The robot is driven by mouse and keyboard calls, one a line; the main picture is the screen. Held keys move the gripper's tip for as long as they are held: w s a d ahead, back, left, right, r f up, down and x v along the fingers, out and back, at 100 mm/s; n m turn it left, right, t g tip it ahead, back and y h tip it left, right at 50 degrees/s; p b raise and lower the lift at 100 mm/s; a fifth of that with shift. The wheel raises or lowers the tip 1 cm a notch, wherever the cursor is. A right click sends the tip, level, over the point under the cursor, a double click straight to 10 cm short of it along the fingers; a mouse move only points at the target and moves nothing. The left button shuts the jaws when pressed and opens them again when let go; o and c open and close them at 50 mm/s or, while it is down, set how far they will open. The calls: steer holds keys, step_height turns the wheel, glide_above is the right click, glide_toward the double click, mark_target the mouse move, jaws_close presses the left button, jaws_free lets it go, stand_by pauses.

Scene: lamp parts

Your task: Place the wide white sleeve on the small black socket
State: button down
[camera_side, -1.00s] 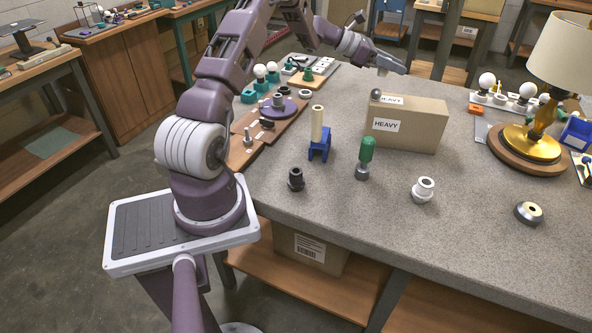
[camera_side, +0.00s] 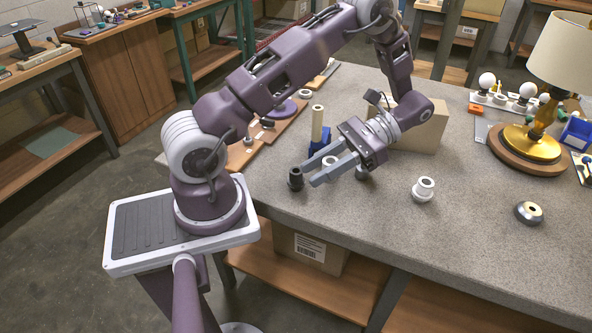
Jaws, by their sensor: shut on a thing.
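The wide white sleeve (camera_side: 330,161) shows as a pale ring between the two fingers of my gripper (camera_side: 309,174). My gripper is shut on it, and the fingers hide part of it. The fingers point left and down, low over the grey table. The small black socket (camera_side: 296,179) stands upright on the table, just left of the fingertips. The sleeve is right of the socket and apart from it in the picture. Whether a fingertip touches the socket cannot be told.
A blue holder with a cream tube (camera_side: 317,124) stands just behind my fingers. A cardboard box (camera_side: 425,135) is behind my wrist. A white flanged part (camera_side: 423,189) and a dark ring-shaped part (camera_side: 528,212) stand to the right. The front table between them is clear.

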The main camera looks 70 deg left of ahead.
steer(key=s+a+r+m+t+y, duration=0.2)
steer(key=a+r+m+t+y, duration=0.7)
steer(key=a+m+y, duration=0.45)
glide_above(296, 180)
steer(key=a, duration=0.4)
step_height(296, 180, down, 15)
steer(key=shift+s+m, duration=0.25)
steer(key=shift+m, duration=0.1)
steer(key=shift+r, duration=0.1)
steer(key=shift+f, duration=0.3)
steer(key=c, duration=1.1)
jaws_free()
